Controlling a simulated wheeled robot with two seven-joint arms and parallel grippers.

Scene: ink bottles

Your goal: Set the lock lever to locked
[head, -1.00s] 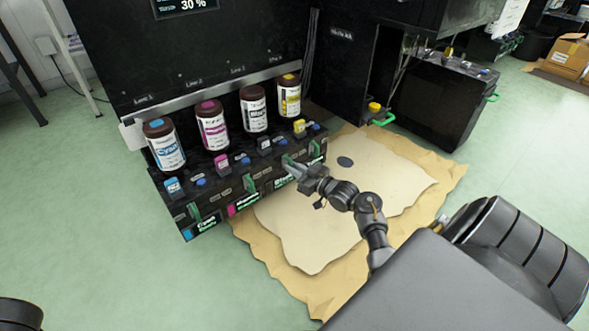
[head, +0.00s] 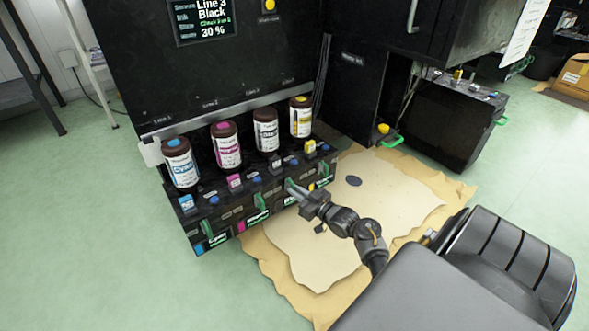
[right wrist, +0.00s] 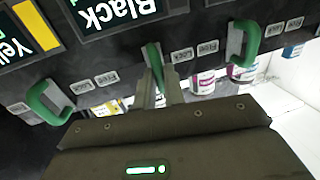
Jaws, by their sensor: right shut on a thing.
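The black line's lock lever (head: 289,184) is a small green handle on the front of the dark ink unit. My right gripper (head: 298,190) is shut on it. The right wrist view shows the green lever (right wrist: 153,56) upright between the tips of my gripper's fingers (right wrist: 158,88), below the Black label (right wrist: 120,14). Small Lock (right wrist: 182,55) and Free (right wrist: 208,47) plates sit to its right there, upside down. The fingers hide part of the lever, so I cannot tell its exact setting. My left gripper is not in view.
Similar green levers flank it in the right wrist view, one left (right wrist: 48,102) and one right (right wrist: 246,42). Cyan (head: 180,164), magenta (head: 226,146), black (head: 266,130) and yellow (head: 301,117) bottles stand above. A screen (head: 205,20) reads Line 3 Black, 30 %.

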